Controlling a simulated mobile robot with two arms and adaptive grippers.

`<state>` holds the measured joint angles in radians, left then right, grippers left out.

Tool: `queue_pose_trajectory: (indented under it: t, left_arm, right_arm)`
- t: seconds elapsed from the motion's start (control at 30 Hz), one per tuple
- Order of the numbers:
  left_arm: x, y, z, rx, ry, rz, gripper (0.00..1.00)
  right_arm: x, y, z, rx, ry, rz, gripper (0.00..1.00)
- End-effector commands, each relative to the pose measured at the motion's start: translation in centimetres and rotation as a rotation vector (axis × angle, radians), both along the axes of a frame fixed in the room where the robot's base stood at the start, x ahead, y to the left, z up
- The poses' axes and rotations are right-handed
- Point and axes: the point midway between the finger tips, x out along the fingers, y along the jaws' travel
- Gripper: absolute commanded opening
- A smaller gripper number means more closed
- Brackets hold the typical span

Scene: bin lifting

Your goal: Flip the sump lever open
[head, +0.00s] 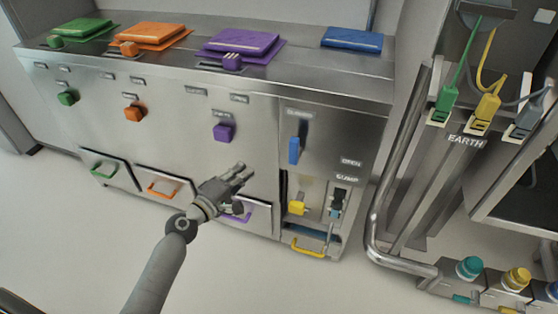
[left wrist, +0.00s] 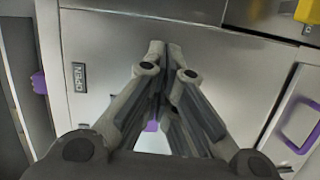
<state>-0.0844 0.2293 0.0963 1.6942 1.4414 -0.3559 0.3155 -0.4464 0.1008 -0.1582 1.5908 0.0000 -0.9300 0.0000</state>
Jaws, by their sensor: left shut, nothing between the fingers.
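The SUMP label (head: 346,178) is on the right part of the steel cabinet, below an OPEN label. Just below it, a small dark teal-and-black lever (head: 337,203) stands in a recess; its exact position is too small to tell. My left gripper (head: 244,171) is in front of the cabinet, left of the lever and apart from it, near the purple drawer. In the left wrist view its fingers (left wrist: 166,48) are together and empty, against a steel panel with an OPEN label (left wrist: 79,77). My right gripper is not in view.
A yellow block (head: 296,207) sits left of the lever, with a yellow handle (head: 308,248) below. A blue lever (head: 294,150) is above. Purple, orange and green drawer handles line the cabinet's front. A steel rail (head: 372,215) stands to the right. The floor in front is clear.

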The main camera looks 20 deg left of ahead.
Motion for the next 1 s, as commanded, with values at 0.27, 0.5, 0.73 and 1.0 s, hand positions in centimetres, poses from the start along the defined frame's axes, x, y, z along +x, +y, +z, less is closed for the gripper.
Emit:
queue_pose_trajectory:
  t: [0.27,0.5,0.73,1.0]
  left_arm:
    - [0.2,0.0,2.9,-0.068,-0.057,-0.011,0.0]
    - [0.3,0.0,2.8,-0.067,-0.056,-0.01,0.0]
    - [1.9,-0.5,2.9,-0.067,-0.057,-0.01,0.0]
    - [6.5,-1.8,2.9,-0.066,-0.057,-0.01,0.0]
  right_arm:
    - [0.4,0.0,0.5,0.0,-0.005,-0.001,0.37]
    - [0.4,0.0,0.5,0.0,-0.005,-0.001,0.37]
    - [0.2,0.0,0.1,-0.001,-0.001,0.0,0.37]
    - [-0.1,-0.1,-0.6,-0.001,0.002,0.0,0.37]
